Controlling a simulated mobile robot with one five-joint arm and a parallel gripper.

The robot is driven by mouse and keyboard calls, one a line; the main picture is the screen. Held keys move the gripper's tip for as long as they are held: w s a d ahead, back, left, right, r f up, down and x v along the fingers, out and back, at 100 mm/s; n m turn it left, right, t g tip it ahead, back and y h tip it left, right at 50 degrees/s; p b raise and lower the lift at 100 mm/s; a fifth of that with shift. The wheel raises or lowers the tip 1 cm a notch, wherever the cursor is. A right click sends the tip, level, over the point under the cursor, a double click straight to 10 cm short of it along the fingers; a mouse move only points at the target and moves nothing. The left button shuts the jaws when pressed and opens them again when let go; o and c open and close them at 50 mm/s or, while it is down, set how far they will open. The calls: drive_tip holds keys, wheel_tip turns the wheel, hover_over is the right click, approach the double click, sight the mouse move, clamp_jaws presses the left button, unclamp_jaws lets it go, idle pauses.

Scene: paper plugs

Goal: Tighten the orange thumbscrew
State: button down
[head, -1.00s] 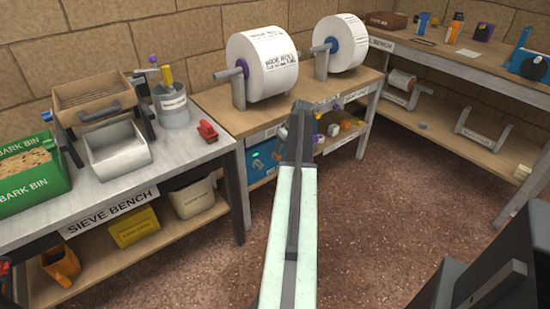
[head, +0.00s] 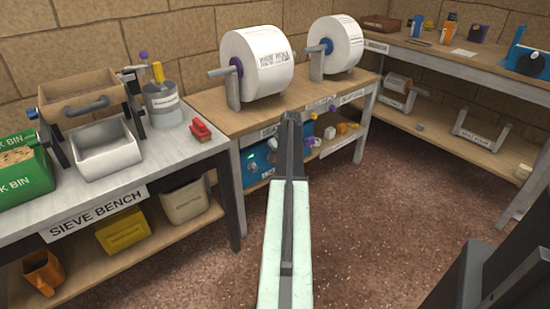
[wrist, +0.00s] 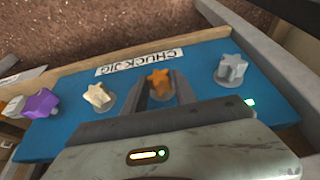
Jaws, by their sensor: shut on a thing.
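The orange thumbscrew (wrist: 158,82) is star-shaped and stands on the blue chuck jig (wrist: 70,133) in the wrist view. My gripper (wrist: 160,78) has its two grey fingers on either side of it and is shut on it. A cream thumbscrew (wrist: 97,96) stands to its left and a grey one (wrist: 231,70) to its right on the same board. In the head view, the blue jig (head: 259,163) shows partly below the paper-roll bench, beside my arm. My gripper's tip (head: 291,118) is at that bench's front edge, and the orange thumbscrew is hidden there.
A purple piece (wrist: 42,103) lies at the jig's left end. A grey bar (wrist: 255,60) runs along its right side. The sieve bench (head: 170,150) stands at left, and two paper rolls (head: 263,62) stand on the middle bench. The brown floor (head: 390,220) at right is open.

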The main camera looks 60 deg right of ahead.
drive_tip(key=shift+d+f+t+y+b, duration=0.1)
drive_tip(key=shift+d+t+y+b, duration=0.15)
drive_tip(key=shift+y, duration=0.3)
drive_tip(key=shift+d+f+t+y+b, duration=0.1)
drive_tip(key=shift+t+y+b, duration=0.1)
drive_tip(key=shift+y, duration=0.35)
drive_tip(key=shift+d+f+m+t+y+b, duration=0.2)
drive_tip(key=shift+m+t+y+b, duration=0.25)
drive_tip(key=shift+y+b, duration=0.6)
drive_tip(key=y+b, duration=0.1)
drive_tip(key=t+y+b, duration=0.1)
drive_tip(key=y+b, duration=0.1)
drive_tip(key=shift+s+d+f+m, duration=0.1)
drive_tip(key=shift+s+m, duration=0.1)
drive_tip(key=shift+m, duration=0.15)
drive_tip(key=shift+y+b, duration=0.35)
drive_tip(key=shift+b, duration=0.45)
drive_tip(key=shift+s+t, duration=0.1)
drive_tip(key=shift+t, duration=0.2)
drive_tip(key=c, duration=1)
unclamp_jaws()
drive_tip(key=shift+r, duration=0.2)
